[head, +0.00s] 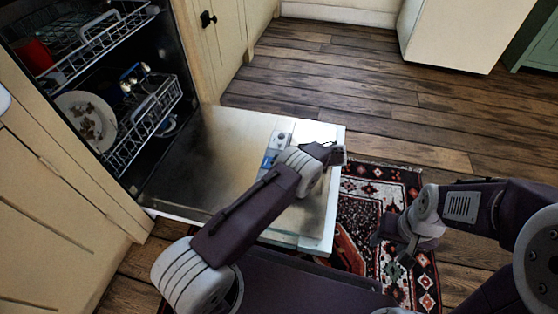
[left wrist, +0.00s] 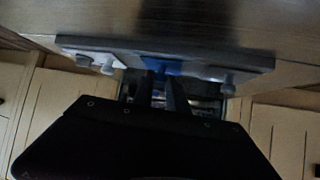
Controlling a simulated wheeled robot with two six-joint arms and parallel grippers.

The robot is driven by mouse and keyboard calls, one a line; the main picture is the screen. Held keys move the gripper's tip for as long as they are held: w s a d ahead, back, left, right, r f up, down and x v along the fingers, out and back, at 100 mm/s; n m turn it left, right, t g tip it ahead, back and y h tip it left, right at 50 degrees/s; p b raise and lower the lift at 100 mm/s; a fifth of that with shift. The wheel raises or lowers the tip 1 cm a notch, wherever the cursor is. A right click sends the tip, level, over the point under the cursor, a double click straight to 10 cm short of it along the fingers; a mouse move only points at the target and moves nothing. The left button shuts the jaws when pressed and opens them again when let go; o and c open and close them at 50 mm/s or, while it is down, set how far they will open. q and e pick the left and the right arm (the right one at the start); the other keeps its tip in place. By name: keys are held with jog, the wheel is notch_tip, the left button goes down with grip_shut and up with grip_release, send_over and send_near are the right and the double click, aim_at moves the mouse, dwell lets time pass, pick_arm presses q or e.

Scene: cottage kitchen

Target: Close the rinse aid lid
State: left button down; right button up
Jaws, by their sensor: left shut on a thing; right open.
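The dishwasher door (head: 205,165) lies folded down and open. A grey dispenser panel (head: 282,138) is set in its inner face, with a blue part, seemingly the rinse aid lid (head: 268,160), at its near end. In the left wrist view the blue lid (left wrist: 160,68) is at the middle of the panel (left wrist: 200,62), with a grey knob-like piece on each side. My left gripper (left wrist: 163,80) is shut on the blue lid at its fingertips; in the head view my own wrist hides the fingertips. My right gripper (head: 392,247) is open and empty over the rug.
The dishwasher's lower rack (head: 150,130) holds a dirty plate (head: 86,120); the upper rack holds a red item (head: 34,57). A patterned rug (head: 375,185) lies beyond the door's outer edge. The wooden floor (head: 390,95) behind is clear.

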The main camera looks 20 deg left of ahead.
pick_arm(q)
jog(key=c, duration=1.3)
grip_release()
jog(key=shift+f, duration=0.1)
jog(key=p+v, duration=0.4)
jog(key=v, duration=0.5)
